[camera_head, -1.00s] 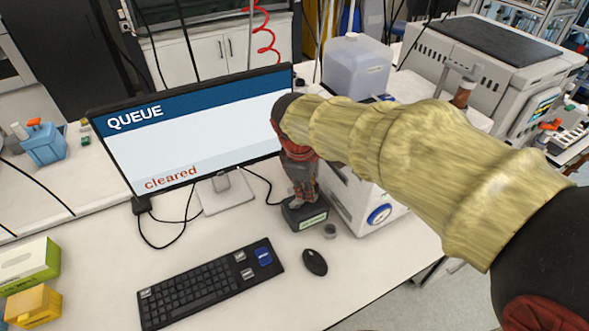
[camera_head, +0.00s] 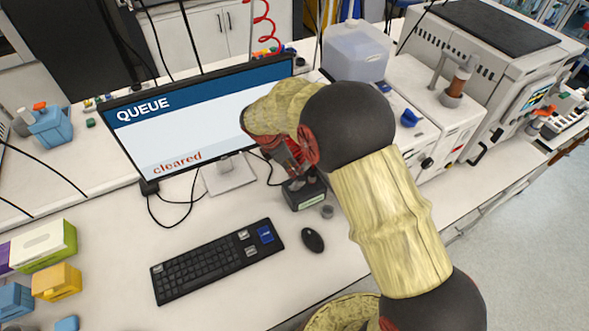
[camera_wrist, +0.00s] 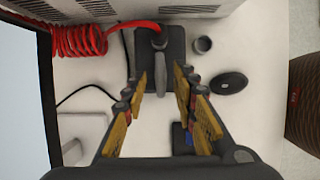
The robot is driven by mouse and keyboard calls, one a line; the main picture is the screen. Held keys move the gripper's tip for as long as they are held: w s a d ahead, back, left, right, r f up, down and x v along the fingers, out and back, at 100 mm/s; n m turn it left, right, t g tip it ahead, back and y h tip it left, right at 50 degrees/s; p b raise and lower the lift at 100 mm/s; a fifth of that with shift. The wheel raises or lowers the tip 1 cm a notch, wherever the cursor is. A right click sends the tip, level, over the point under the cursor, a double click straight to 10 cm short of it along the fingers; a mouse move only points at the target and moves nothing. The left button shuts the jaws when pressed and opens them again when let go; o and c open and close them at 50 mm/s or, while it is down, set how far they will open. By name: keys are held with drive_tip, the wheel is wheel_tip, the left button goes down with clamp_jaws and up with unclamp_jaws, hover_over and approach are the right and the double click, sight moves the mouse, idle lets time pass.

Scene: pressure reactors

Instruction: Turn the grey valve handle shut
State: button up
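The grey valve handle (camera_wrist: 160,82) is a slim lever in the wrist view. It extends toward the lower edge of that picture from a fitting at the end of a red hose (camera_wrist: 130,28). It sits on a dark base (camera_wrist: 174,44), which also shows with a pale label in the head view (camera_head: 308,197). My gripper (camera_wrist: 161,77) is open and points down over the base. Its two fingers, with yellow pads, are on either side of the handle, with a visible gap at each side. In the head view my gripper (camera_head: 291,164) hides the handle.
A monitor (camera_head: 205,112) stands close to the left of my gripper. White lab instruments (camera_head: 432,110) stand to the right. Black cables run behind the base.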

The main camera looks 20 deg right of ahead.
drive_tip(key=shift+x, duration=0.85)
drive_tip(key=c, duration=0.3)
drive_tip(key=c, duration=0.4)
clamp_jaws()
